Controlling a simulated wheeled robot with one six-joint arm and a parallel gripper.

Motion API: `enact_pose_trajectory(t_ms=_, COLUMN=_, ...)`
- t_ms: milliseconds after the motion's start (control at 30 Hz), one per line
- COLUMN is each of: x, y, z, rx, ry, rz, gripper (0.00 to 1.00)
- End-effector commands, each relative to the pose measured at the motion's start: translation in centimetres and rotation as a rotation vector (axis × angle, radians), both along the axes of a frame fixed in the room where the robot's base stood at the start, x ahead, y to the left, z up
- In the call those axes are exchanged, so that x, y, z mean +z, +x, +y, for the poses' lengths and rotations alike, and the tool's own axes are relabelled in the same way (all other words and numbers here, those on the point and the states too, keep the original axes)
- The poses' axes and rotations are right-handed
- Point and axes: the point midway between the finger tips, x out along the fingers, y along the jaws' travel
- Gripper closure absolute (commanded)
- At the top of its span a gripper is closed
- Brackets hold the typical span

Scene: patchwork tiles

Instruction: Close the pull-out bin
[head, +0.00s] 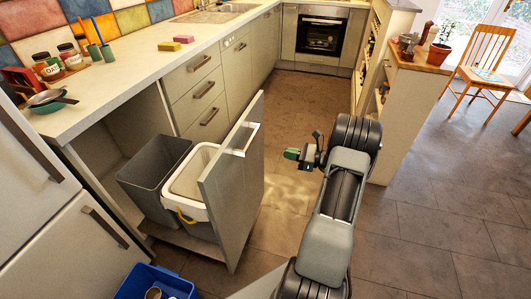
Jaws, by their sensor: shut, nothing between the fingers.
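The pull-out bin stands open, drawn out from under the counter at the left. Its grey front panel (236,185) stands upright, clear of the cabinet. Behind the panel sit a white bin (203,195) with a yellow handle and a dark grey bin (150,170). The open cabinet space shows behind them. My gripper (290,154) is shut and empty. It is to the right of the front panel, apart from it, over the open floor.
A blue crate (128,291) with items in it sits on the floor in front of the bin, at the bottom. A fridge (60,190) stands at the left. A counter end with a plant (439,48) stands at the right.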

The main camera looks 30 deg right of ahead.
Motion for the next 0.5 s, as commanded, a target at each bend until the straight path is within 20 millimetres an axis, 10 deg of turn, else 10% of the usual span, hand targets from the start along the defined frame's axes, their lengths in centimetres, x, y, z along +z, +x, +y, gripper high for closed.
enact_pose_trajectory(t_ms=500, x=-0.3, y=6.4, z=5.7, rx=-0.008, ry=0.013, rz=-0.005, gripper=1.0)
